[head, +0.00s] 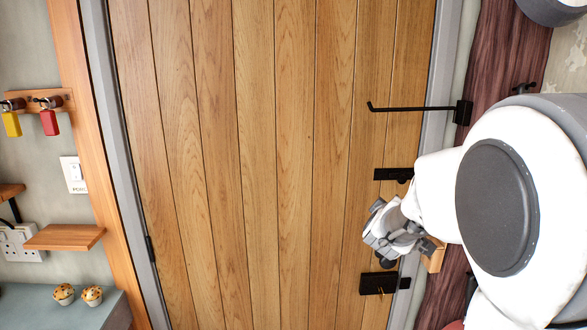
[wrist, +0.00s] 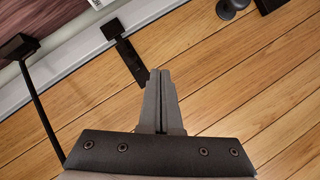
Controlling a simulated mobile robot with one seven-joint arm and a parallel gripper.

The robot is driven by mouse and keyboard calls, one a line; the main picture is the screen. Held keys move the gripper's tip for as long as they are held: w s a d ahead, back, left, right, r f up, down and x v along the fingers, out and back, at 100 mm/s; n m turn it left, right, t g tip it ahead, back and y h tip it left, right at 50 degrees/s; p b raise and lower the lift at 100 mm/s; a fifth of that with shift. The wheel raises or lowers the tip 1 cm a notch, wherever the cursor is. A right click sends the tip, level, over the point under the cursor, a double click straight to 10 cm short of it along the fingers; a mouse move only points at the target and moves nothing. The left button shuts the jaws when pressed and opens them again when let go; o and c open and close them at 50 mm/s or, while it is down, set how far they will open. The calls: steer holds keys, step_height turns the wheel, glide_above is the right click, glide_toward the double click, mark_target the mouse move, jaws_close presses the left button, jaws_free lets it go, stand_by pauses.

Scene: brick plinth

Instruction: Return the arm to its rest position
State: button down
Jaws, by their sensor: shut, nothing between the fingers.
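My arm (head: 500,190) is white and grey and reaches in from the right of the head view. My gripper (head: 385,238) is in front of the right side of the wooden door (head: 255,150). In the wrist view my gripper (wrist: 160,78) has its two grey fingers together, with nothing between them. Its fingertips overlap the lower end of a black door fitting (wrist: 130,55) in the picture; I cannot tell whether they touch it.
A black bar (head: 410,108) sticks out across the door above my gripper. Black fittings sit above (head: 392,174) and below (head: 378,283) it. Left are key tags (head: 49,122), a switch (head: 74,175), a small shelf (head: 65,237) and two muffins (head: 64,294). The door's middle is clear.

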steer(key=s+a+r+m+g+y, duration=0.25)
steer(key=s+a+y, duration=0.55)
steer(key=s, duration=0.6)
steer(key=s+f+m+g+h, duration=0.1)
steer(key=s+f+m+g, duration=0.1)
steer(key=s, duration=0.8)
steer(key=s+a+f+m+g+h, duration=0.1)
steer(key=s+f+m+g, duration=0.1)
steer(key=s, duration=0.7)
steer(key=shift+s+f+m+g+h, duration=0.3)
steer(key=shift+s+f+m+g, duration=0.15)
steer(key=shift+g, duration=0.3)
